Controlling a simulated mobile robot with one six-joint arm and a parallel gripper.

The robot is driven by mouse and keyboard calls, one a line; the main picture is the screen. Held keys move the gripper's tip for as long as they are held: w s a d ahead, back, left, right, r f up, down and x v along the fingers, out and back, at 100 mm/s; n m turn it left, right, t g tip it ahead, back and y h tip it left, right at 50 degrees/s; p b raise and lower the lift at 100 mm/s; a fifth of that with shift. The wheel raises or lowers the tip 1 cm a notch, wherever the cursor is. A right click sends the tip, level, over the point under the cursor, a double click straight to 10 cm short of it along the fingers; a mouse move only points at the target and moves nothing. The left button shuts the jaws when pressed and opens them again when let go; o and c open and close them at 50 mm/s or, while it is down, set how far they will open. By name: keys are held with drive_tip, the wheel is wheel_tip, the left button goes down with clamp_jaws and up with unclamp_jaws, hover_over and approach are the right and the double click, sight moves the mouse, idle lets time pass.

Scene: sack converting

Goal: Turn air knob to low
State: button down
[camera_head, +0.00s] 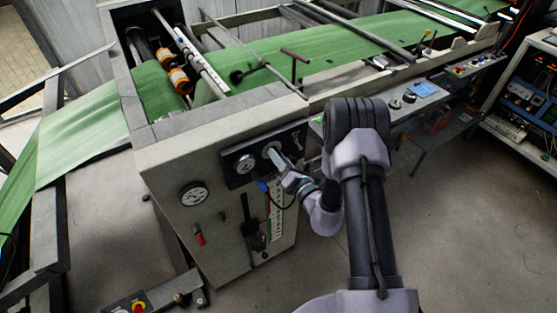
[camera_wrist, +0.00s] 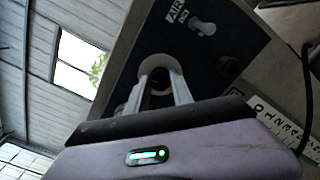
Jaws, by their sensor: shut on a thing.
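A dark control panel (camera_head: 233,158) is set in the grey front of the machine. It also shows in the wrist view (camera_wrist: 222,52), with a white "AIR" label (camera_wrist: 177,12). My gripper (camera_head: 274,154) is at the middle of this panel, on a round pale knob (camera_head: 267,148). In the wrist view my gripper (camera_wrist: 162,78) has its two fingers on either side of this round knob (camera_wrist: 161,66), shut on it. The fingers and the tilted view hide the knob's pointer and scale, so I cannot read its setting.
A round dial (camera_head: 244,163) sits left of the gripped knob, and a large pressure gauge (camera_head: 195,193) lower left. A small pale switch (camera_wrist: 203,28) is near the label. A blue-ended cable (camera_head: 263,186) hangs below. Green sheet (camera_head: 340,48) runs across the machine top. Floor is open at lower right.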

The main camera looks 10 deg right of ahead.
drive_tip(key=n+b, duration=1.9)
drive_tip(key=n, duration=0.5)
drive_tip(key=shift+a+f+n, duration=0.1)
drive_tip(key=shift+n, duration=0.2)
drive_tip(key=shift+s, duration=0.1)
drive_tip(key=c, duration=1.1)
unclamp_jaws()
